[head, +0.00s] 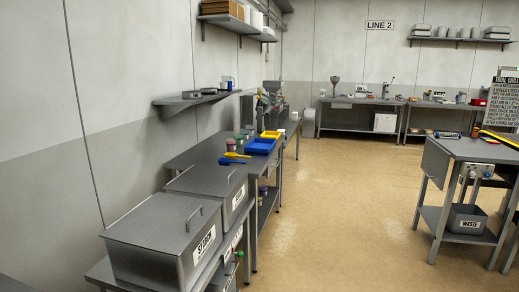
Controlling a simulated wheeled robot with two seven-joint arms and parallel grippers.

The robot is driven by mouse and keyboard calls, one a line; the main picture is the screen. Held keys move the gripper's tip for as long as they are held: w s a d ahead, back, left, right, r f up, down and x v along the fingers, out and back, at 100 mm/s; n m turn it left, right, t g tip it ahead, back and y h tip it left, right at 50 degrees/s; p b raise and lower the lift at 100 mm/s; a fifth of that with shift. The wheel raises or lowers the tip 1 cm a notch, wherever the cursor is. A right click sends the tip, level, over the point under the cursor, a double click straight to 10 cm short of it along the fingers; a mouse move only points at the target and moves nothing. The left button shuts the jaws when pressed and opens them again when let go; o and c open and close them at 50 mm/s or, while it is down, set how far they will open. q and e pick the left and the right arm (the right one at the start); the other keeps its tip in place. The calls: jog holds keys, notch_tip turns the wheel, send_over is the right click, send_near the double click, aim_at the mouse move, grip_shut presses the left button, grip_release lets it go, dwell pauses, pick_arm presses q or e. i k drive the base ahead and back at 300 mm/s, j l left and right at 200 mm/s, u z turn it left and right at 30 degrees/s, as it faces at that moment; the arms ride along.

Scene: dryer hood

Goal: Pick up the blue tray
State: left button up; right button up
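The blue tray (260,146) is a shallow rectangular tray on the grey metal workbench (205,154) along the left wall. It lies near the bench's right edge, at some distance ahead of me. A yellow tray or bin (271,134) stands right behind it. A yellow-handled tool (237,155) and a blue one (231,161) lie in front of it, closer to me. Neither of my grippers shows in the head view.
Lidded metal bins (160,232) stand on a lower bench at the near left. A wall shelf (190,101) juts out above the bench. A metal table (470,150) with a waste bin (466,218) stands at the right. The tan floor (340,200) between is clear.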

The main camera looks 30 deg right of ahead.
aim_at(257, 145)
jog(key=z, duration=0.7)
jog(key=i+l+z, duration=0.25)
jog(key=i+z, duration=0.25)
jog(key=i+l+z, duration=0.15)
jog(key=i+z, duration=0.35)
jog(key=i, duration=7.35)
jog(key=i+u, duration=0.5)
jog(key=i+l+u, duration=0.45)
jog(key=i, duration=0.2)
jog(key=j+u, duration=0.1)
jog(key=u, duration=2)
